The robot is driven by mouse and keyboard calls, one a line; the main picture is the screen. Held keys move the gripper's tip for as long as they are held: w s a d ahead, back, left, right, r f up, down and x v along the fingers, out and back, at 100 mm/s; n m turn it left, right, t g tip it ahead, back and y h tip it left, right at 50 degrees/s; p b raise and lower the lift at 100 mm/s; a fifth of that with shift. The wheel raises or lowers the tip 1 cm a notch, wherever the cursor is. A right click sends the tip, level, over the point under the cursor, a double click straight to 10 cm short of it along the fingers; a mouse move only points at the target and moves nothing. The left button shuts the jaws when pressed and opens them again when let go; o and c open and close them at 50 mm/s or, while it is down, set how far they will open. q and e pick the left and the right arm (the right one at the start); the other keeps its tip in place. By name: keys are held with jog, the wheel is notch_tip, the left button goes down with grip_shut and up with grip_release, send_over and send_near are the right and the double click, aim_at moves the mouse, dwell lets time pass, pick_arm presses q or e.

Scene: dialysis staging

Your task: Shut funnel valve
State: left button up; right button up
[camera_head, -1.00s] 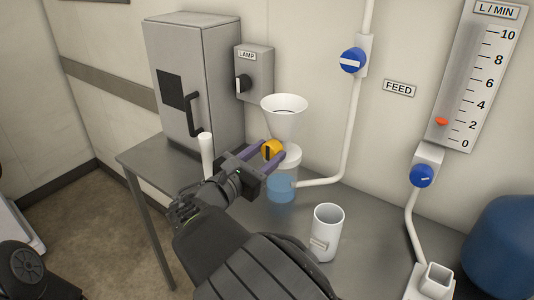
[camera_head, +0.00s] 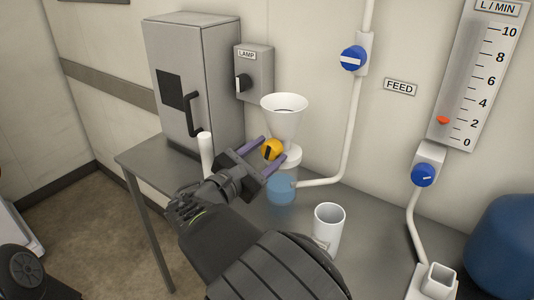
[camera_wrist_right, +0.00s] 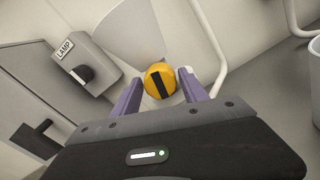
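The funnel valve is a round yellow knob with a black bar (camera_head: 273,149), below the white funnel (camera_head: 284,122). In the right wrist view the knob (camera_wrist_right: 160,80) shows its bar close to upright, leaning slightly. My right gripper (camera_head: 267,149) is open, with its purple fingers either side of the knob. A clear vessel with blue liquid (camera_head: 281,189) sits under the valve. My left gripper is not in view.
A grey cabinet (camera_head: 200,60) and a lamp switch box (camera_head: 255,75) stand left of the funnel. A white mug (camera_head: 328,228) stands on the steel table (camera_head: 375,235). Blue feed valves (camera_head: 353,58) and a flow gauge (camera_head: 478,75) are at right.

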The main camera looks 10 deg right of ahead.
jog(key=shift+o, duration=1.3)
jog(key=v, duration=0.7)
jog(key=shift+s+a, duration=0.25)
jog(key=shift+a, duration=0.05)
jog(key=shift+b, duration=0.3)
